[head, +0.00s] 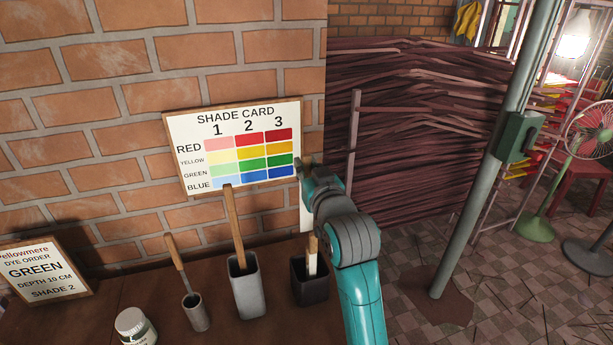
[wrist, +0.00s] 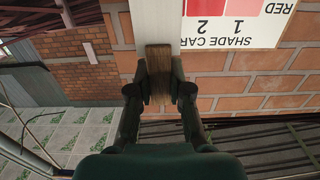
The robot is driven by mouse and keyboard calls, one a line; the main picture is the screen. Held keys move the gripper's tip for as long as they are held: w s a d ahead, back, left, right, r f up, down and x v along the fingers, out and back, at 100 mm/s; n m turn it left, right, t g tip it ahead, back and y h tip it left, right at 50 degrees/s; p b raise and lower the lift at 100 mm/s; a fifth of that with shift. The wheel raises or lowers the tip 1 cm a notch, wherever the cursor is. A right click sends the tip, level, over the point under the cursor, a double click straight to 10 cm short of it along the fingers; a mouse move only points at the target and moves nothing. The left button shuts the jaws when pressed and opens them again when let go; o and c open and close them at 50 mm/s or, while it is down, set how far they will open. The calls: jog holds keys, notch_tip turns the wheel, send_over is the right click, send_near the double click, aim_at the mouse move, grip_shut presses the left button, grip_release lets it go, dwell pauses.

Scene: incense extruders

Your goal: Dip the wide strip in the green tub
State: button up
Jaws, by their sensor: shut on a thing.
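My gripper (wrist: 160,80) is shut on the wooden handle (wrist: 158,65) of a wide whitish strip (wrist: 155,25). In the head view the strip (head: 305,217) hangs below my gripper (head: 306,172), in front of the wall and higher than the tubs; my arm partly hides it. A dark square tub (head: 310,290) stands below on the bench, holding a pale piece with a wooden top (head: 312,252). A tall grey tub (head: 247,293) to its left holds a long wooden stick (head: 233,220). No tub shows green; I cannot tell which is the green one.
A small grey cup (head: 196,314) with a wooden-handled tool and a white jar (head: 133,325) stand further left. An order sign (head: 45,270) reads green, depth 10 cm, shade 2. A shade card (head: 238,145) hangs on the brick wall. A grey pole (head: 490,170) stands right.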

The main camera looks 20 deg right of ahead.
jog(key=shift+r, duration=4.55)
